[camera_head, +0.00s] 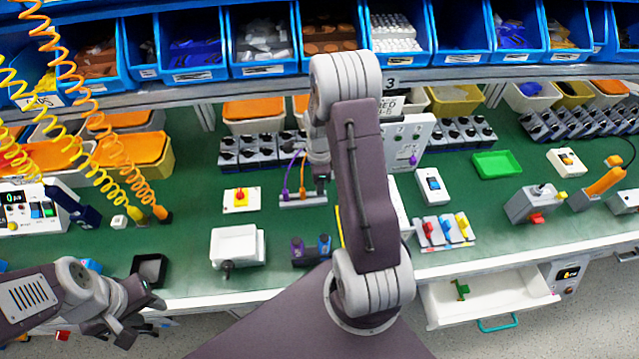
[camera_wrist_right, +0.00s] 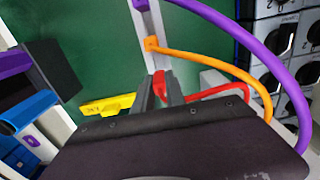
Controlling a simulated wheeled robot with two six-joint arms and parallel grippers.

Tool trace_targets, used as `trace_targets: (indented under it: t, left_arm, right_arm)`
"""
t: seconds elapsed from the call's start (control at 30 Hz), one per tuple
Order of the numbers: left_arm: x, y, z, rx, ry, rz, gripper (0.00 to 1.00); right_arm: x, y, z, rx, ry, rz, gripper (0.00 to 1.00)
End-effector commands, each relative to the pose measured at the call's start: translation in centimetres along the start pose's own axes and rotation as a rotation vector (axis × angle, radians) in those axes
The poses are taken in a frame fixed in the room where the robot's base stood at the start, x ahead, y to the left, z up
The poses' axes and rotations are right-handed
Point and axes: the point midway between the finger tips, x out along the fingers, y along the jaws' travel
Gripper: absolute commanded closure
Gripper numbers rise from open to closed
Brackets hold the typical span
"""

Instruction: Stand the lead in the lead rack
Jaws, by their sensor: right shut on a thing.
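The lead rack (camera_head: 303,198) is a narrow grey strip on the green bench, left of my right arm. A purple lead (camera_head: 286,190) and an orange lead (camera_head: 302,190) stand in it. In the right wrist view the rack (camera_wrist_right: 146,22) runs up from my fingers, with the orange plug (camera_wrist_right: 152,43) in it. My right gripper (camera_wrist_right: 160,95) is shut on a red lead (camera_wrist_right: 160,80), at the near end of the rack. The red plug's lower end is hidden, so I cannot tell whether it is seated. My left gripper (camera_head: 146,318) is open and empty at the front left.
A yellow piece (camera_wrist_right: 107,104) lies left of my right fingers in the wrist view. Grey switch blocks (camera_head: 262,148) stand behind. An open drawer (camera_head: 490,298) juts out right.

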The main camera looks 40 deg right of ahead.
Motion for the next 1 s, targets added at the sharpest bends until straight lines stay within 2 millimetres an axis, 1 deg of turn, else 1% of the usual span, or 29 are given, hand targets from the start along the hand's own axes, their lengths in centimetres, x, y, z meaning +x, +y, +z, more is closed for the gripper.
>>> trace_targets:
  t: [0.87, 0.9, 0.97, 1.0]
  left_arm:
    - [1.8, 0.0, 0.2, 0.000, 0.000, 0.000, 0.64]
    - [1.7, 0.0, 0.2, 0.000, 0.000, 0.000, 0.64]
    - [1.6, 0.0, 0.2, 0.000, 0.000, 0.000, 0.64]
    - [1.6, 0.0, 0.2, 0.000, 0.000, 0.000, 0.64]
  right_arm:
    - [2.5, 0.0, 0.0, 0.000, 0.000, 0.001, 1.00]
    - [2.6, 0.0, 0.0, 0.000, 0.000, 0.001, 0.82]
    - [2.5, 0.0, 0.0, 0.000, 0.000, 0.001, 0.65]
    - [2.5, 0.0, 0.0, 0.000, 0.000, 0.000, 0.59]
